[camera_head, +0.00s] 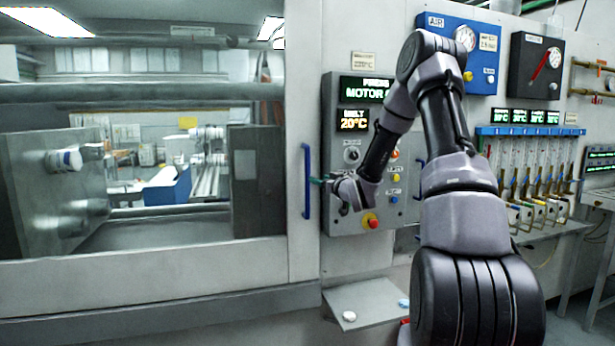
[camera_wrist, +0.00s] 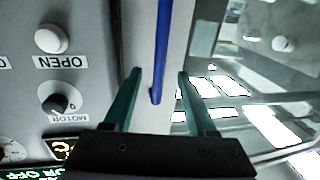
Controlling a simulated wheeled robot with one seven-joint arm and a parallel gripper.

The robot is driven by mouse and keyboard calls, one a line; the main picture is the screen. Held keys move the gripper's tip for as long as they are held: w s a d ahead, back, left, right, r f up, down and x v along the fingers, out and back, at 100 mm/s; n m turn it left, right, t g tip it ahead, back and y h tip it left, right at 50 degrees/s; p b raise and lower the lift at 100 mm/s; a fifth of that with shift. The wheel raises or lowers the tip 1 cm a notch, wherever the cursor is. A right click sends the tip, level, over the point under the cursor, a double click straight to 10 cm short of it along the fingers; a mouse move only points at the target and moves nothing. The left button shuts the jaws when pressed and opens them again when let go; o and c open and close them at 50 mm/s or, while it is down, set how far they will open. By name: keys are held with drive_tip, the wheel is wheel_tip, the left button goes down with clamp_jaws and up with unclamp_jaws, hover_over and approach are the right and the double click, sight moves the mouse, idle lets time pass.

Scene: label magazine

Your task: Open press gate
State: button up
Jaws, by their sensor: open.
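The press gate (camera_head: 303,75) is a pale frame around a large clear pane, with its right edge beside the control panel. A vertical blue bar handle (camera_head: 307,181) is on that edge, and it also shows in the wrist view (camera_wrist: 162,45). My gripper (camera_head: 319,181) is at the handle's right side in the head view. In the wrist view my gripper (camera_wrist: 157,74) is open, with one green finger on each side of the handle's line. No finger visibly touches the bar. Whether the bar lies fully between the fingertips in depth I cannot tell.
The control panel (camera_head: 335,120), with displays, knobs and buttons, is right behind my gripper. A red stop button (camera_head: 370,220) sits just below. A tilted metal shelf (camera_head: 375,308) below carries small discs. Behind the pane are metal press blocks (camera_head: 75,205).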

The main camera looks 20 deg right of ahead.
sight(309, 175)
drive_tip(key=x, duration=1)
drive_tip(key=shift+s, duration=0.1)
clamp_jaws()
idle(1.1)
